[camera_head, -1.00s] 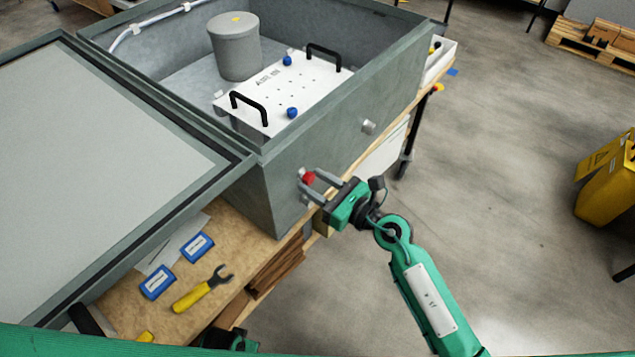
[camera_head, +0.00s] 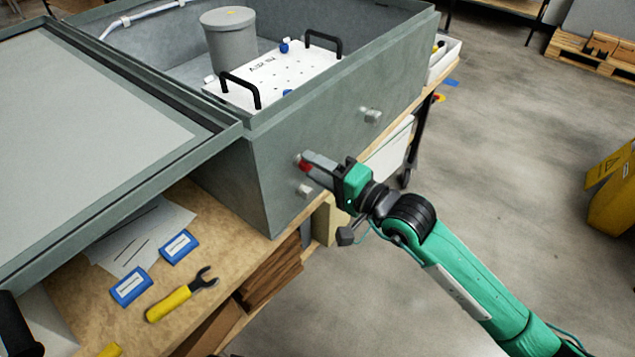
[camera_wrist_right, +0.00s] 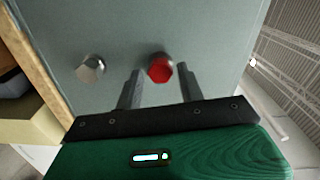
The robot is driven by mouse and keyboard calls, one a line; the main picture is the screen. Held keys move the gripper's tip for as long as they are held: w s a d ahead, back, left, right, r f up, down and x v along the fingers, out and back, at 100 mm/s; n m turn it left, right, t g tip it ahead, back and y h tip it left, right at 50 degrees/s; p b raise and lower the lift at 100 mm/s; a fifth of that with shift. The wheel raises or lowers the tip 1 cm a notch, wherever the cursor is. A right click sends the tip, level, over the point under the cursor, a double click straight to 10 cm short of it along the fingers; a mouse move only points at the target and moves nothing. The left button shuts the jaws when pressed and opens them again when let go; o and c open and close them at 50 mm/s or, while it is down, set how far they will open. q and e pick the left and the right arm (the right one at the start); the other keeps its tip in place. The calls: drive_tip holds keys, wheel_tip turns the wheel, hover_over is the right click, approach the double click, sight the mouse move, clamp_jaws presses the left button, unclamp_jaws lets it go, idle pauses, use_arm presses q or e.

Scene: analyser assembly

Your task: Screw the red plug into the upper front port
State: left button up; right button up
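The red plug (camera_head: 304,165) sits at the upper port on the front wall of the grey analyser housing (camera_head: 268,170). In the right wrist view the plug (camera_wrist_right: 160,68) faces me as a red hexagonal head against the wall. How deep it sits cannot be seen. My right gripper (camera_head: 314,168) is at the plug. In the wrist view its fingers (camera_wrist_right: 160,82) stand on either side of the head, with a visible gap on both sides. A silver fitting (camera_head: 304,191) is just below the plug; it also shows in the wrist view (camera_wrist_right: 91,68). My left gripper is not in view.
Another silver fitting (camera_head: 372,115) is farther right on the wall. The open lid (camera_head: 100,110) lies at left. A yellow-handled wrench (camera_head: 180,297) and two blue boxes (camera_head: 130,287) are on the wooden bench (camera_head: 225,225).

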drive_tip(key=n+b, duration=0.3)
drive_tip(key=shift+f, duration=0.25)
drive_tip(key=shift+r+n, duration=0.25)
drive_tip(key=shift+n, duration=0.25)
clamp_jaws()
drive_tip(key=shift+b, duration=0.3)
